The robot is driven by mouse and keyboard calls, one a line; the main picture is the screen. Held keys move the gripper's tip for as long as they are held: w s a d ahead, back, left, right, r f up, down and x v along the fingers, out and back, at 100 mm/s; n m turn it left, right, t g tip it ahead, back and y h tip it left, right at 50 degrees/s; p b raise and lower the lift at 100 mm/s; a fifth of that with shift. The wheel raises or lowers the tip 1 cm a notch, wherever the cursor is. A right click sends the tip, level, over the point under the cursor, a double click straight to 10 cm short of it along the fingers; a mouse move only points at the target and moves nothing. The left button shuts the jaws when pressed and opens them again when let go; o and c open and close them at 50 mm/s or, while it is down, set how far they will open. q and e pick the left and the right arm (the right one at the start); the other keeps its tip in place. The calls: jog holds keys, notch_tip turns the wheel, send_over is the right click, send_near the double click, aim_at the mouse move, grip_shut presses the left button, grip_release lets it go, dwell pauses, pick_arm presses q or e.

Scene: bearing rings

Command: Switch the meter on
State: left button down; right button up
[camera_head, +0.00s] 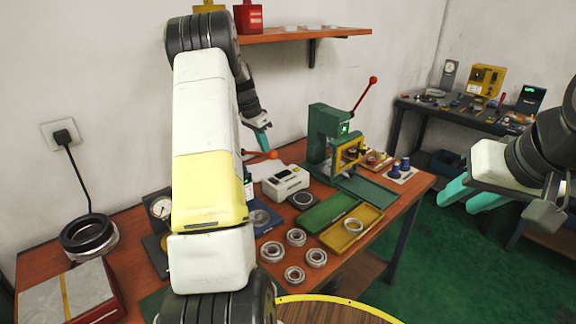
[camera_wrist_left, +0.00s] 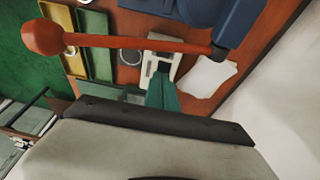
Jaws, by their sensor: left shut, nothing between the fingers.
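The meter appears to be the small white box (camera_head: 286,182) with a dark panel on top, on the wooden bench just right of my left arm. In the left wrist view the white box (camera_wrist_left: 158,48) lies beyond my fingers, partly covered by them and by an orange lever. Whether its display is lit is too small to tell. My left gripper (camera_head: 263,142) is shut and empty, above and behind the box; its teal fingers also show in the left wrist view (camera_wrist_left: 163,92). My right gripper (camera_head: 472,196) is open and empty, off the bench's right side.
The orange-knobbed lever (camera_wrist_left: 140,42) crosses close to my left fingers, joined to a blue device (camera_wrist_left: 242,18). A green press (camera_head: 325,138) stands behind right of the box. Several bearing rings (camera_head: 296,237) and a green tray (camera_head: 327,212) lie in front.

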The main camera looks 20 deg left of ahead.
aim_at(276, 181)
pick_arm(q)
jog(key=shift+r, duration=0.6)
jog(key=shift+d, duration=0.1)
jog(key=x, duration=1.3)
jog(key=shift+s+f, duration=0.1)
jog(key=shift+s, duration=0.3)
jog(key=shift+f, duration=0.45)
jog(key=shift+s+d+f, duration=0.1)
jog(key=shift+f, duration=0.2)
